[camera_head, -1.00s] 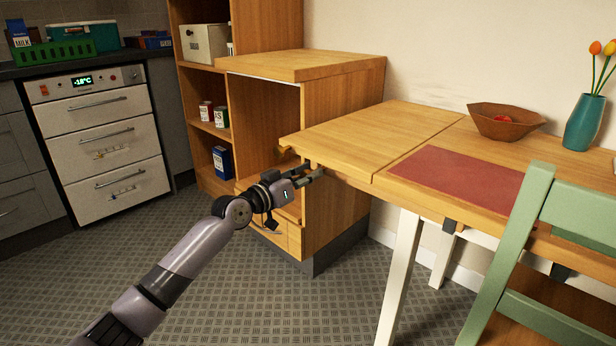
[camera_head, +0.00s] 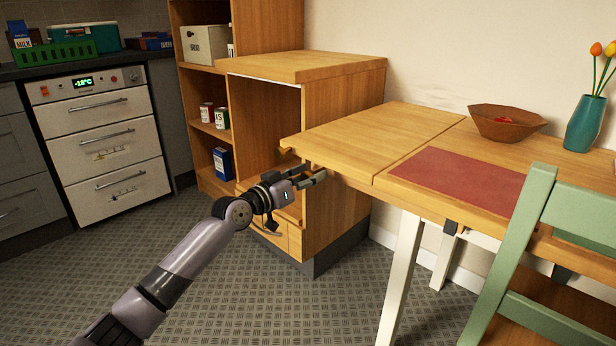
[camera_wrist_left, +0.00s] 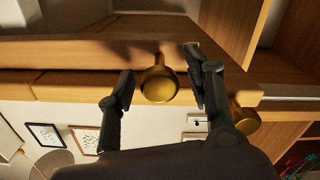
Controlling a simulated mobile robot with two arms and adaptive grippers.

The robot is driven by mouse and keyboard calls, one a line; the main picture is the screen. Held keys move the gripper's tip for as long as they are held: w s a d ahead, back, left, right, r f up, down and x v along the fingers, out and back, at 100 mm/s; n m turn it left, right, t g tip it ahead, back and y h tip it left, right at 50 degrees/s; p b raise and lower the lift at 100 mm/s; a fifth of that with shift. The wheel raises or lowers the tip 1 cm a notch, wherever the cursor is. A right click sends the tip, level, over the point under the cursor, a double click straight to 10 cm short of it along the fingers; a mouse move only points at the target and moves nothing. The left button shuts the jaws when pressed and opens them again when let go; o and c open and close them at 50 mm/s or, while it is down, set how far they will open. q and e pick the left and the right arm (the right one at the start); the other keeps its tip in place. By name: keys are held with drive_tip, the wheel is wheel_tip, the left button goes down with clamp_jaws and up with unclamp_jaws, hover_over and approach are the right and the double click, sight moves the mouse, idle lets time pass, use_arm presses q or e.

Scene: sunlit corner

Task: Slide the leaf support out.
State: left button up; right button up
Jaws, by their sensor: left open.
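My left gripper (camera_head: 320,176) is at the near left corner of the table leaf (camera_head: 375,135), just under its edge. In the left wrist view its two dark fingers (camera_wrist_left: 160,85) are open, one on each side of a round brass knob (camera_wrist_left: 159,86). The knob stands out from wood under the leaf, apparently the leaf support, whose body is mostly hidden. A second brass knob (camera_wrist_left: 245,121) is right of the right finger. My right gripper is not in view.
A wooden cabinet (camera_head: 335,120) stands close behind and left of my gripper. A green chair (camera_head: 530,230) is at the right of the table, near its white legs (camera_head: 400,275). A red mat (camera_head: 460,180) and a brown bowl (camera_head: 505,122) lie on the tabletop.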

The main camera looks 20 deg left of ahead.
use_arm(q)
drive_tip(key=v, duration=1.2)
idle(0.4)
